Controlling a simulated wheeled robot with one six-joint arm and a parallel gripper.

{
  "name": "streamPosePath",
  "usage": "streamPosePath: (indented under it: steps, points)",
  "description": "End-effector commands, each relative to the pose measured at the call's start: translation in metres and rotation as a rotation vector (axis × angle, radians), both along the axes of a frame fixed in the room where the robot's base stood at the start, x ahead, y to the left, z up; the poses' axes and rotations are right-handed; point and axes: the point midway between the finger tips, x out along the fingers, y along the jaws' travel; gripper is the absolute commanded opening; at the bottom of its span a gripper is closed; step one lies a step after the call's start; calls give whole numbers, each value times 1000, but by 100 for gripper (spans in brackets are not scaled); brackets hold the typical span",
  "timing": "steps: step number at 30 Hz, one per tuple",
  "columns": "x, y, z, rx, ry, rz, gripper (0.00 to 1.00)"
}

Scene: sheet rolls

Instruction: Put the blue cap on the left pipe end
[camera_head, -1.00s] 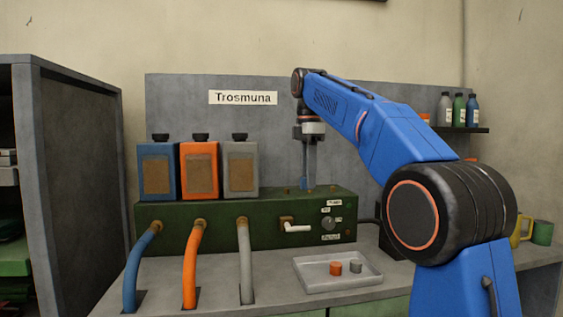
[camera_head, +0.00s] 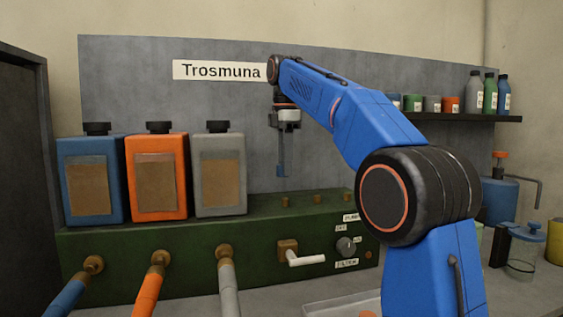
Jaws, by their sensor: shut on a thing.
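My gripper (camera_head: 283,166) points down above the green box (camera_head: 180,262), shut on the small blue cap (camera_head: 282,172). The fingers partly hide the cap. Three short brass pipe ends stand on top of the box at the right: the left pipe end (camera_head: 285,202), the middle one (camera_head: 318,199) and the right one (camera_head: 347,195). All three look bare. The cap appears roughly above the left pipe end, with a clear gap between them in the picture. I cannot tell how well they line up in depth.
Blue (camera_head: 90,185), orange (camera_head: 157,180) and grey (camera_head: 219,178) canisters stand left of the pipe ends. A white-handled valve (camera_head: 305,261) is on the box front. A tray (camera_head: 325,308) is cut off below, with an orange cap (camera_head: 367,314).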

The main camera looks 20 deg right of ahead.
Motion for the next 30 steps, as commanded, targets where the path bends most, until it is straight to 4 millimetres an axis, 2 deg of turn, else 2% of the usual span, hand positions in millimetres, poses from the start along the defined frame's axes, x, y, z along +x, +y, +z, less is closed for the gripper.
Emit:
streamPosePath:
  steps: [30]
  points:
    - [0,0,-60,0,1,0,7]
